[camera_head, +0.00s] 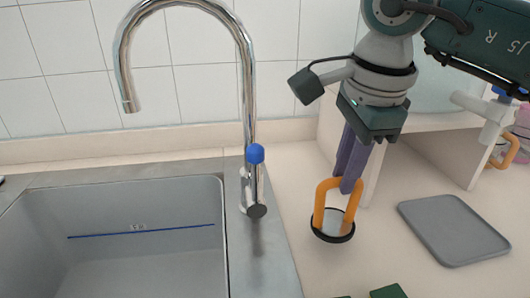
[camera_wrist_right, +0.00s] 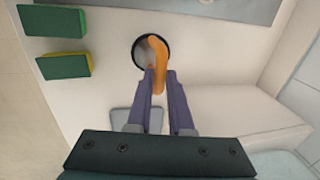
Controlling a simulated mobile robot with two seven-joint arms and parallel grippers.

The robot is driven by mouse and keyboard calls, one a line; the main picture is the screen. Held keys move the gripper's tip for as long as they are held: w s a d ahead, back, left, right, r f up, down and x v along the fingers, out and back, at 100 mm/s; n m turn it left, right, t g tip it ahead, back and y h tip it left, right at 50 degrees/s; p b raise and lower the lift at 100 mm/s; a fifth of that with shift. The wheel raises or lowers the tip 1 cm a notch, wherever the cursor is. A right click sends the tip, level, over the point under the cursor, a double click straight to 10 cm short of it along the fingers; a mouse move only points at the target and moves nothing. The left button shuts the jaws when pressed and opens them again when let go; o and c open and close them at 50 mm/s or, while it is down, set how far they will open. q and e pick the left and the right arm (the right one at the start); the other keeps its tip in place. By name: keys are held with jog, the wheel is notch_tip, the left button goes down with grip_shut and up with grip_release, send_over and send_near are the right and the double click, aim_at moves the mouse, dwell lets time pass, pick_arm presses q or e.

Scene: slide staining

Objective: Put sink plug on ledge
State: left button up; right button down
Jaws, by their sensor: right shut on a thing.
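The sink plug (camera_head: 334,226) has an orange loop handle and a round disc with a black rim. It is over the counter just right of the sink, roughly upright. My right gripper (camera_head: 350,180) points down and is shut on the top of the orange handle. I cannot tell whether the disc touches the counter. In the right wrist view the plug's orange handle (camera_wrist_right: 160,58) shows between the purple fingertips (camera_wrist_right: 157,82), with the dark rim behind it. A pale raised ledge (camera_head: 130,146) runs along the tiled wall behind the sink. My left gripper is not in view.
The steel sink (camera_head: 140,255) lies left, with a tall blue-tipped faucet (camera_head: 250,100) at its right edge. A grey square mat (camera_head: 452,228) lies right of the plug. Green-and-yellow sponges (camera_wrist_right: 62,66) lie on the counter. A white shelf unit (camera_head: 430,150) stands behind.

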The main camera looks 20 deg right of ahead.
jog(key=shift+f, duration=1.5)
jog(key=shift+f, duration=0.1)
jog(key=shift+f, duration=0.15)
jog(key=c, duration=0.8)
grip_release()
